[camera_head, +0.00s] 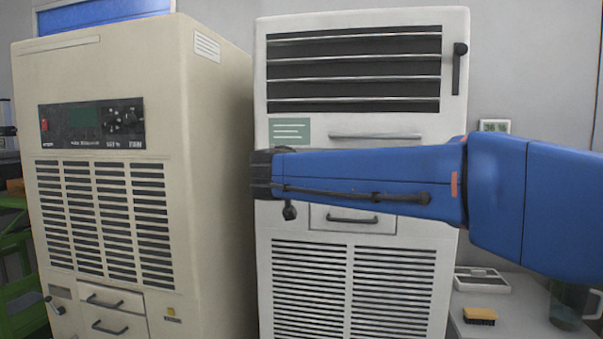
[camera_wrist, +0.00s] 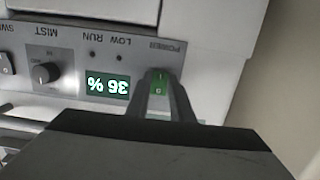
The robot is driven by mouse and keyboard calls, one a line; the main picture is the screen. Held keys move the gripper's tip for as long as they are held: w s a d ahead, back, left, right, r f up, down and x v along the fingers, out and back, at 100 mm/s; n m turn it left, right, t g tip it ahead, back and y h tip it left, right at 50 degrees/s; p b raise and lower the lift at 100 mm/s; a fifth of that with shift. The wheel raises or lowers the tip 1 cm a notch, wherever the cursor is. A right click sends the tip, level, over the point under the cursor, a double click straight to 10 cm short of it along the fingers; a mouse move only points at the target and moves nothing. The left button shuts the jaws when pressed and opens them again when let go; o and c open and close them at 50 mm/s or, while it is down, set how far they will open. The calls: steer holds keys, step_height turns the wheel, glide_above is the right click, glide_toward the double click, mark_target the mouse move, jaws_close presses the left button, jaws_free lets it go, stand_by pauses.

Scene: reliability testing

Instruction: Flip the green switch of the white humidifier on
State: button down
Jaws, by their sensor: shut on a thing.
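The white humidifier (camera_head: 455,110) stands upright in the middle of the head view, and my blue arm crosses in front of it and hides its control panel. In the wrist view the panel (camera_wrist: 110,48) appears upside down, with the POWER label and a lit display (camera_wrist: 107,85) reading 36 %. The green switch (camera_wrist: 158,80) sits below the POWER label, with marks on its face. My gripper (camera_wrist: 160,95) has one finger on each side of the switch and is shut on it. The lower part of the switch is partly hidden between the fingers.
A beige machine (camera_head: 215,190) stands close to the left of the humidifier. A light table (camera_head: 510,325) at the lower right bears a yellow brush (camera_head: 480,316) and a flat white item (camera_head: 482,281). A MIST knob (camera_wrist: 46,73) is beside the display.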

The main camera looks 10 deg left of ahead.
steer(key=c, duration=1.6)
jaws_free()
steer(key=shift+o, duration=0.2)
steer(key=shift+s, duration=0.1)
steer(key=s+r, duration=0.2)
steer(key=s, duration=1.5)
steer(key=shift+r, duration=0.15)
steer(key=shift+a, duration=0.1)
